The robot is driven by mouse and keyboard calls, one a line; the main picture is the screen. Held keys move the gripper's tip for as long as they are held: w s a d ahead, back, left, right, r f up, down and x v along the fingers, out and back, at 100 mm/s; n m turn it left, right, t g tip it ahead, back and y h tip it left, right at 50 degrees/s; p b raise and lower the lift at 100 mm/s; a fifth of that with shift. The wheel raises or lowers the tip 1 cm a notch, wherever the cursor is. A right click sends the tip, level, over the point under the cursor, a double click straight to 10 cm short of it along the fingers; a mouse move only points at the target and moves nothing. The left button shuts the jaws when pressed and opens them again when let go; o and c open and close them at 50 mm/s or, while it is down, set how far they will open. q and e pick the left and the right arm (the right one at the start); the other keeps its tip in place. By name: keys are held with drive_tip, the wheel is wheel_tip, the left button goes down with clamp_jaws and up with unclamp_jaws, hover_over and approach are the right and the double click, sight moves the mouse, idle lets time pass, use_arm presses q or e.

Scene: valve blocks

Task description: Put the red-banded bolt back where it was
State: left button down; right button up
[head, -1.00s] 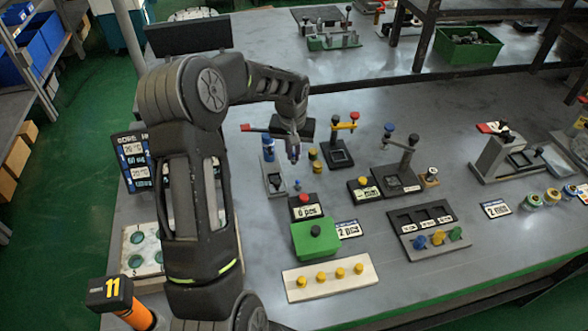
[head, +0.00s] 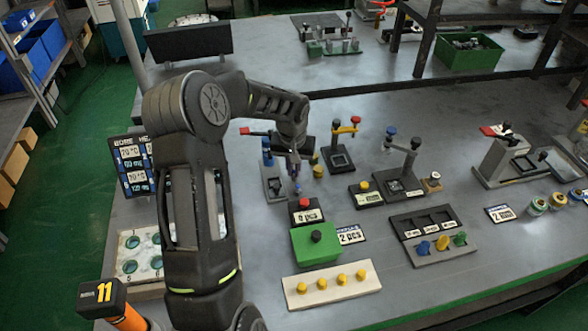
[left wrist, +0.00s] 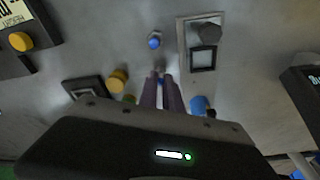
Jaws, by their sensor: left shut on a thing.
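My left gripper (head: 296,178) is low over the left part of the table, between a grey plate and a dark block. In the left wrist view its two purplish fingers (left wrist: 161,92) are shut on a small grey part with a bit of blue (left wrist: 160,79). Most of this part is hidden between the fingers, and I cannot make out a red band on it. A small blue-topped piece (left wrist: 154,41) stands on the table just beyond the fingertips. My right gripper is not in view.
The grey plate with a dark knob (left wrist: 206,31) lies close beside the gripper. A red-button block (head: 305,216) and a green box (head: 311,247) stand nearer the front. A yellow-topped post (left wrist: 119,80) and a blue-topped bottle (left wrist: 200,105) are close by.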

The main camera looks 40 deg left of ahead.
use_arm(q)
drive_tip(key=shift+f, duration=0.25)
drive_tip(key=c, duration=1.5)
unclamp_jaws()
drive_tip(key=shift+r, duration=0.1)
drive_tip(key=shift+r, duration=0.1)
drive_tip(key=shift+r, duration=0.3)
drive_tip(key=r+p, duration=0.2)
drive_tip(key=r, duration=0.1)
drive_tip(key=s+r+p, duration=0.1)
drive_tip(key=r+p, duration=0.1)
drive_tip(key=r, duration=0.2)
drive_tip(key=d+r+p, duration=0.1)
drive_tip(key=r+p, duration=0.1)
drive_tip(key=r, duration=0.2)
drive_tip(key=shift+s+r+p, duration=0.2)
drive_tip(key=shift+s+p, duration=0.1)
drive_tip(key=shift+p, duration=0.1)
